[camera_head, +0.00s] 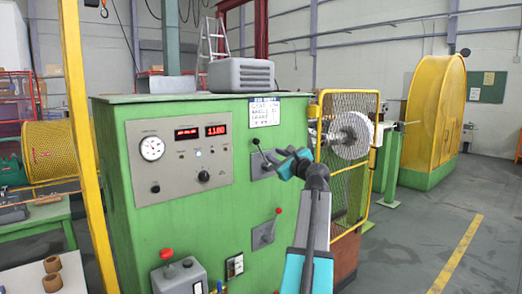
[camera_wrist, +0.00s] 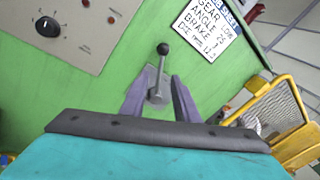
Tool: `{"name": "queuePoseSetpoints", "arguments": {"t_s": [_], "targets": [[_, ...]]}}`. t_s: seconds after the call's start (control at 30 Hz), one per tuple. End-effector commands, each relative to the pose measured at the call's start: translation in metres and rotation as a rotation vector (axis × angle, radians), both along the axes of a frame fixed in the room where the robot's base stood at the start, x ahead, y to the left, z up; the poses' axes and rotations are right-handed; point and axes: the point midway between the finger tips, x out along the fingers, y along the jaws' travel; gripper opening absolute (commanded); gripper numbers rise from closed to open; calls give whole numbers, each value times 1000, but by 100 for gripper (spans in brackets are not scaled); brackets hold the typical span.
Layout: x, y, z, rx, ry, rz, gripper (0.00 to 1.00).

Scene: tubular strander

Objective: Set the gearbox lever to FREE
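A lever with a black knob (camera_head: 257,143) stands on a grey plate on the green cabinet's front, right of the gauge panel. In the wrist view this lever (camera_wrist: 162,66) points up and leans slightly right, with its grey hub low on the plate. My gripper (camera_wrist: 160,98) is open, with one finger on each side of the lever's lower part; I cannot tell whether either touches it. In the head view my gripper (camera_head: 276,160) is just right of the lever and covers part of its plate. No position markings are readable. A second lever with a red knob (camera_head: 278,211) is lower down.
A white sign (camera_wrist: 208,30) listing gear, angle and brake is above right of the lever. The gauge panel (camera_head: 180,155) is to the left. A yellow mesh guard (camera_head: 345,150) stands close on the right. A grey box with a red button (camera_head: 180,272) is below left.

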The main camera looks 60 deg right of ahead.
Motion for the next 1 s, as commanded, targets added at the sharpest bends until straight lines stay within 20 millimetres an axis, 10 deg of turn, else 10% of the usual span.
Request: {"name": "queuePoseSetpoints", "arguments": {"t_s": [1.0], "targets": [[76, -56, 1, 0, 2, -8, 28]]}}
